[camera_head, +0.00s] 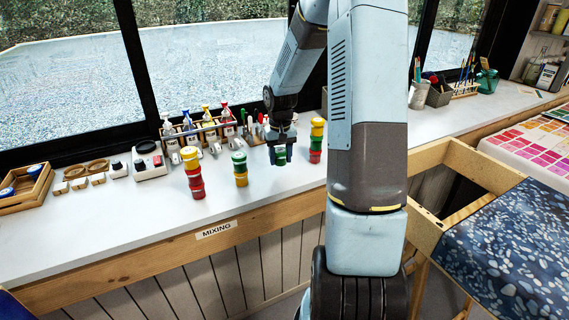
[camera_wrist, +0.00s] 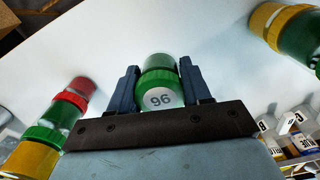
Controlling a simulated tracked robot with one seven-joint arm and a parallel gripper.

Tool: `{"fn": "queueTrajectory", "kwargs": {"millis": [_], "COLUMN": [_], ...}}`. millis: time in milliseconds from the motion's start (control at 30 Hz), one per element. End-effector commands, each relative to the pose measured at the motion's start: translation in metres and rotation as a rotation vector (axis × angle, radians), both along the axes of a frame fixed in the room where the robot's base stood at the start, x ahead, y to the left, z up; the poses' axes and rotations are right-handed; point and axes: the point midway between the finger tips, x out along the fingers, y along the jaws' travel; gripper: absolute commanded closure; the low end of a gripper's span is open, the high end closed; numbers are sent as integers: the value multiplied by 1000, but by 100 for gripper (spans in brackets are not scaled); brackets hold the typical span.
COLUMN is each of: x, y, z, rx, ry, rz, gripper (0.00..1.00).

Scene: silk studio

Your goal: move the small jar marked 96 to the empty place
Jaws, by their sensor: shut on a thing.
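In the head view my gripper (camera_head: 281,160) points down over the white counter, and the jar's green part (camera_head: 281,154) shows between the fingers. I cannot tell whether the jar touches the counter. Three stacks of coloured jars stand nearby: a yellow and red one (camera_head: 193,174), a green and yellow one (camera_head: 240,169), and a yellow, green and red one (camera_head: 316,141). The empty place is not clearly marked.
A wooden rack of dropper bottles (camera_head: 203,129) stands behind, by the window. A wooden tray (camera_head: 27,189), small blocks and a white scale (camera_head: 149,160) are at the left. The counter (camera_head: 120,222) is clear at its front, above the MIXING label (camera_head: 216,230).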

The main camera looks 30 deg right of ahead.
Motion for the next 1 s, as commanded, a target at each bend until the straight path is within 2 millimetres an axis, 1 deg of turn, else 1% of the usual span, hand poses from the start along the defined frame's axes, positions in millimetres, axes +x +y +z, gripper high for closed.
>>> {"fn": "queueTrajectory", "kwargs": {"millis": [33, 233, 600, 633, 867, 900, 1000], "x": [3, 2, 2, 2, 2, 2, 2], "y": [0, 0, -1, -1, -1, -1, -1], "z": [-4, -31, -35, -35, -35, -35, -35], "rx": [1, 2, 0, 0, 0, 0, 0], "ry": [2, 3, 1, 1, 1, 1, 1], "rz": [0, 0, -1, -1, -1, -1, -1], "gripper": [84, 84, 84, 50, 28, 27, 27]}}
